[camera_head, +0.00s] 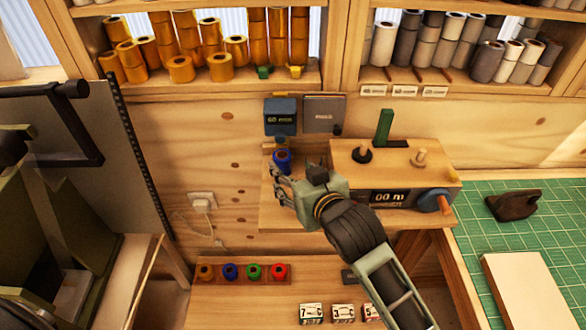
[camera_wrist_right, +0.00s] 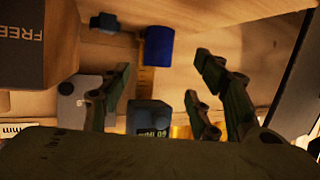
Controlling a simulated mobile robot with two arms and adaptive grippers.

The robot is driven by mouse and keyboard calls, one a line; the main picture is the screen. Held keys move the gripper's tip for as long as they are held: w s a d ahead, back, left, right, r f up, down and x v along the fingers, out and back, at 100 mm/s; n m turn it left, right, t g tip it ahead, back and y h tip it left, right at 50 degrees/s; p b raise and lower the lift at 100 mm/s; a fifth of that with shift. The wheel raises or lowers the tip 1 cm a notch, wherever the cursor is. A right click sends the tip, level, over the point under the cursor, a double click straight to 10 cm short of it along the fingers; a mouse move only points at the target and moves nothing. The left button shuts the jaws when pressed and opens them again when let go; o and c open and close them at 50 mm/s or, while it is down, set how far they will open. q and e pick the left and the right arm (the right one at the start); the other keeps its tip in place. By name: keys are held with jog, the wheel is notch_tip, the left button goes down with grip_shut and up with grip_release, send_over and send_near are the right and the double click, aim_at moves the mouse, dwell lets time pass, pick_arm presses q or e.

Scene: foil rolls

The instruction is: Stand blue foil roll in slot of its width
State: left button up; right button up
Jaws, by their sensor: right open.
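A blue foil roll (camera_head: 282,160) stands on the wooden bench top, left of the device with pegs. It also shows in the right wrist view (camera_wrist_right: 159,45), beyond the fingers and near the middle. My right gripper (camera_head: 276,184) is open and empty just in front of the roll, apart from it as far as I can see. Its fingers (camera_wrist_right: 165,75) spread left and right in the wrist view. A low rack (camera_head: 241,282) below holds brown, blue, green and red rolls. I cannot make out a slot matched to the blue roll's width. My left gripper is not in view.
The wooden device (camera_head: 430,178) with two pegs and a display stands right of my gripper. Shelves above hold gold and grey rolls. A green cutting mat (camera_head: 540,240) lies at right. Small labelled boxes (camera_head: 343,312) sit below. A dark panel (camera_head: 130,130) stands at left.

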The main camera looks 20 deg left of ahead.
aim_at(285, 164)
jog(key=shift+x, duration=1.05)
jog(key=p+x, duration=0.1)
jog(key=x, duration=0.3)
jog(key=shift+w, duration=0.25)
jog(key=shift+w+a+f+p, duration=0.3)
jog(key=shift+w, duration=0.1)
jog(key=shift+w+f, duration=0.1)
jog(key=shift+w, duration=0.05)
jog(key=shift+c, duration=0.2)
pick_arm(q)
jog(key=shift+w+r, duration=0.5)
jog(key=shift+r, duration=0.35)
pick_arm(e)
jog(key=c, duration=1.2)
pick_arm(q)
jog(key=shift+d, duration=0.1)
pick_arm(e)
jog(key=shift+c, duration=0.2)
